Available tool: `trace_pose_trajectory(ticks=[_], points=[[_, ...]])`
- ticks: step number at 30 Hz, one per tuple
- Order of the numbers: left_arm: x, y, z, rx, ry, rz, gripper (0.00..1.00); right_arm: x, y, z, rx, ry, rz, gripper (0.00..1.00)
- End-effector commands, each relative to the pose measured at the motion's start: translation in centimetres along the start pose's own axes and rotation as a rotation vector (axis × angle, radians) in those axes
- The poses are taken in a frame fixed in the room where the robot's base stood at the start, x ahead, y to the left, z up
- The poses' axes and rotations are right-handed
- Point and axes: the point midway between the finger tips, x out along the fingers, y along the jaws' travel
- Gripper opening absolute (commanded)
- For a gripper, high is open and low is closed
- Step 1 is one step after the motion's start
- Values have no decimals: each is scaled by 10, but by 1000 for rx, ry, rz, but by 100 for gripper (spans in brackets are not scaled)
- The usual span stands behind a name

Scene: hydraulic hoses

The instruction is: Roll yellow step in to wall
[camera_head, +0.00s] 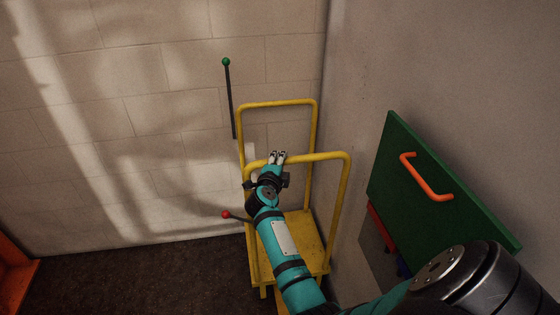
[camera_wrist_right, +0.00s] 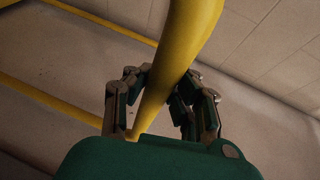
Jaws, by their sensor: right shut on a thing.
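The yellow step (camera_head: 299,232) stands on the dark floor in the corner, close to the block wall (camera_head: 170,110) and beside the plain right wall. It has a flat platform and tall yellow handrails (camera_head: 333,156). My right gripper (camera_head: 278,156) is shut on the near top rail of the step. In the right wrist view the yellow rail (camera_wrist_right: 175,60) passes between the fingers of my right gripper (camera_wrist_right: 160,100). My right forearm hides part of the platform and the near side of the step. The left gripper is not in view.
A green-knobbed lever (camera_head: 229,95) and a red-knobbed lever (camera_head: 235,216) are at the block wall. A green panel with an orange handle (camera_head: 425,177) is on the right. An orange object (camera_head: 14,275) is at the lower left. The floor left of the step is clear.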

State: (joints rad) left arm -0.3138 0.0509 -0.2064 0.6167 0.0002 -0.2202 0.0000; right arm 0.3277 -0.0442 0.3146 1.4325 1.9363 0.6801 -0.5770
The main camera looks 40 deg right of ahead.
Motion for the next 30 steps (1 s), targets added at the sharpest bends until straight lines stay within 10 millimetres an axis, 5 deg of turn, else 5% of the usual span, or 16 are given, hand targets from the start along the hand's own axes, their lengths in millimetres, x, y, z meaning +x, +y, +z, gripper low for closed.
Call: trace_pose_trajectory(ticks=[3,4,10,20,30], points=[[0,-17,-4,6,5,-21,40,1,4,-5,0,12,9,0],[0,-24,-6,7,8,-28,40,0,4,-4,0,11,9,21],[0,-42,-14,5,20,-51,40,0,3,-2,0,6,7,47],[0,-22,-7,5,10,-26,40,-5,3,0,0,2,5,48],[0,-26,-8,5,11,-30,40,-58,4,-1,0,5,7,48]])
